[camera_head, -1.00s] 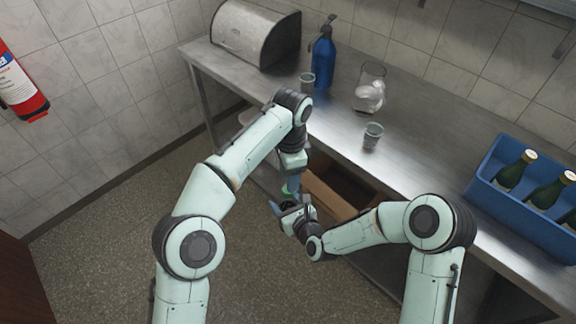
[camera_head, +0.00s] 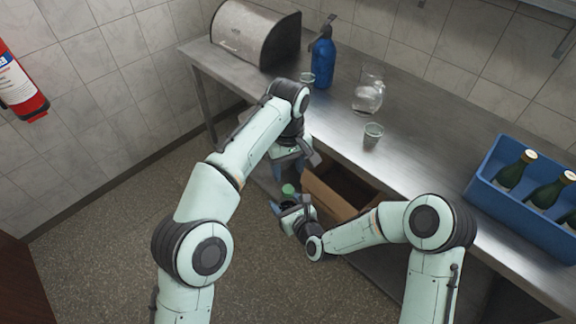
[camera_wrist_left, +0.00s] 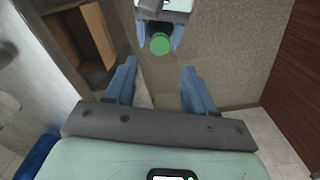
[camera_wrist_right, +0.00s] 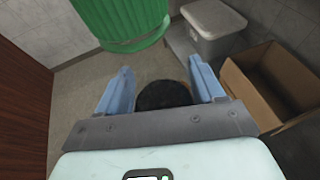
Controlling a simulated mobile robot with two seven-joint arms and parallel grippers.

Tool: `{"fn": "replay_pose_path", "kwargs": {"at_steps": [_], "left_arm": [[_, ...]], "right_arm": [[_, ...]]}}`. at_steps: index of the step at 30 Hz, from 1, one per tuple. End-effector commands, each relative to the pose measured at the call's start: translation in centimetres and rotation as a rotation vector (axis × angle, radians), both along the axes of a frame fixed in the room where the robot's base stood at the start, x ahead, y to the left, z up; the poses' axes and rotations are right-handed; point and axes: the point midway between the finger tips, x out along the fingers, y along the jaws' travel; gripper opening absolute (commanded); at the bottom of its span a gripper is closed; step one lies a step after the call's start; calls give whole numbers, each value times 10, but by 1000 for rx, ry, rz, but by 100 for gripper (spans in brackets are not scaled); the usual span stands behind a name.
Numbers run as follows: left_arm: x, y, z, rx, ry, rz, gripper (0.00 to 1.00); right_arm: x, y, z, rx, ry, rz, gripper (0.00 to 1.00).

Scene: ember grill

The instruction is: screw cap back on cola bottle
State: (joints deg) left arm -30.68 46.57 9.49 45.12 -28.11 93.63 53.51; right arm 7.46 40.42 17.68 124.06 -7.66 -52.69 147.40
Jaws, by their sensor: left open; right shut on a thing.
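The green cap (camera_head: 288,189) sits just above my right gripper (camera_head: 287,204) in the head view. In the left wrist view the cap (camera_wrist_left: 160,43) shows as a round green top between my right gripper's blue fingers. In the right wrist view the ridged cap (camera_wrist_right: 125,20) fills the top, large and tilted. A dark rounded part, the bottle (camera_wrist_right: 163,95), lies between the right fingers, which are shut on it. The neck between cap and bottle is not clear, so I cannot tell how tightly they meet. My left gripper (camera_head: 296,163) is open and empty, above and apart from the cap.
An open cardboard box (camera_head: 335,195) stands close to the right of my grippers, beside the steel table (camera_head: 420,160). On the table are a blue bottle (camera_head: 323,62), cups, a glass jug (camera_head: 368,95) and a blue crate (camera_head: 530,215) of green bottles. The floor left is free.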

Motion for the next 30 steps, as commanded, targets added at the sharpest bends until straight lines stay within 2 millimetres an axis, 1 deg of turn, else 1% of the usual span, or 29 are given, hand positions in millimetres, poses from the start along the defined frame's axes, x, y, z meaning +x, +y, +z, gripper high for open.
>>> {"fn": "replay_pose_path", "kwargs": {"at_steps": [8,11,14,21,24,30], "left_arm": [[0,0,0,0,0,-1,54],[0,1,-6,3,2,-1,54],[0,1,-18,3,3,-1,54],[0,1,-56,1,3,-2,54],[0,1,-68,2,2,-2,54],[0,0,-79,0,0,-2,54]], "right_arm": [[0,0,1,0,-3,0,0],[0,0,1,0,-3,0,0],[0,0,1,0,-3,0,0],[0,0,1,0,-3,0,0],[0,0,1,0,-3,0,0],[0,0,1,0,-3,0,0]]}}
